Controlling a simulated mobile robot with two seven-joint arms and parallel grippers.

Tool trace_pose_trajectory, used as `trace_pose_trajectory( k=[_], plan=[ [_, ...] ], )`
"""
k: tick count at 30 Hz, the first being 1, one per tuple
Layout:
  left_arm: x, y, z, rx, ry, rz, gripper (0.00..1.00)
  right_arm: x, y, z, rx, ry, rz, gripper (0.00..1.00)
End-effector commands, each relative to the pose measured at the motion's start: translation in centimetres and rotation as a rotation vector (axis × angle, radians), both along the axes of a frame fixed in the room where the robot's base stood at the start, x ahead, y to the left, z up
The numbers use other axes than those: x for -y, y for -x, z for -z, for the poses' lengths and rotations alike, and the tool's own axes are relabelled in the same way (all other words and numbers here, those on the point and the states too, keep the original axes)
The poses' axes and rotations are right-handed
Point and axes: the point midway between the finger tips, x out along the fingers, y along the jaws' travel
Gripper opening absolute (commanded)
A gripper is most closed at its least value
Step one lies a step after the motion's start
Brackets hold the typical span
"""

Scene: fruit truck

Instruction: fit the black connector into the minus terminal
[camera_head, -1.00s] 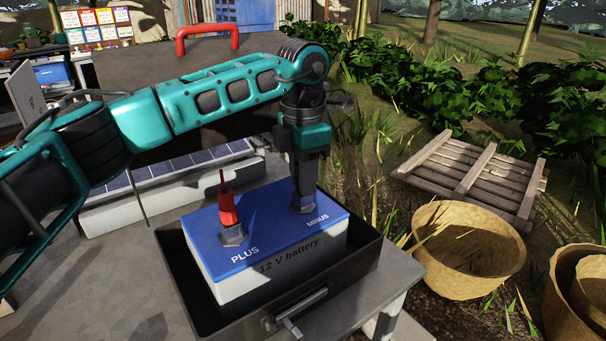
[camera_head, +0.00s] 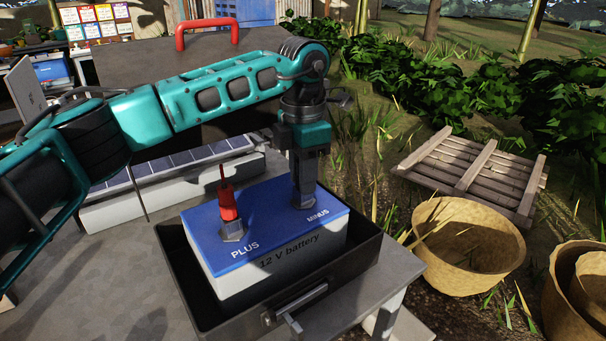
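The 12 V battery (camera_head: 278,262) sits in an open dark case (camera_head: 200,290), its blue top facing up with PLUS and MINUS labels. A red connector (camera_head: 228,205) stands upright on the plus terminal (camera_head: 232,231). My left gripper (camera_head: 304,196) points straight down over the minus terminal, beside the MINUS label. Its fingers hide most of that terminal. I cannot make out the black connector, and I cannot tell whether the dark fingers hold it. My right gripper is not in view.
A solar panel (camera_head: 180,165) lies behind the case on the grey table (camera_head: 100,270). The raised dark lid (camera_head: 130,65) with a red handle (camera_head: 207,30) stands behind my arm. Baskets (camera_head: 468,250) and a wooden pallet (camera_head: 475,170) are on the ground at right.

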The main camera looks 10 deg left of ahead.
Motion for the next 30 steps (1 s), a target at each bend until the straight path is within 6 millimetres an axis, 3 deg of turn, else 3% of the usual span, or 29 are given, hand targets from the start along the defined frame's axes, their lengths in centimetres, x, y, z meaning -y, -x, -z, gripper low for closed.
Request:
trace_pose_trajectory(
  k=[7, 18, 30],
  plan=[
    [0.0, 0.0, 0.2, -0.001, -0.002, -0.001, 0.55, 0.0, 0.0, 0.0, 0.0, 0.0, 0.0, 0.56],
    [0.0, 0.0, 0.0, 0.001, 0.001, 0.0, 0.56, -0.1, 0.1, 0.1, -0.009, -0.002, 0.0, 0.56],
    [0.1, -0.1, -8.6, 0.003, 0.0, 0.001, 0.56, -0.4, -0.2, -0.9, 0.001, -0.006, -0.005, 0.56]
  ],
)
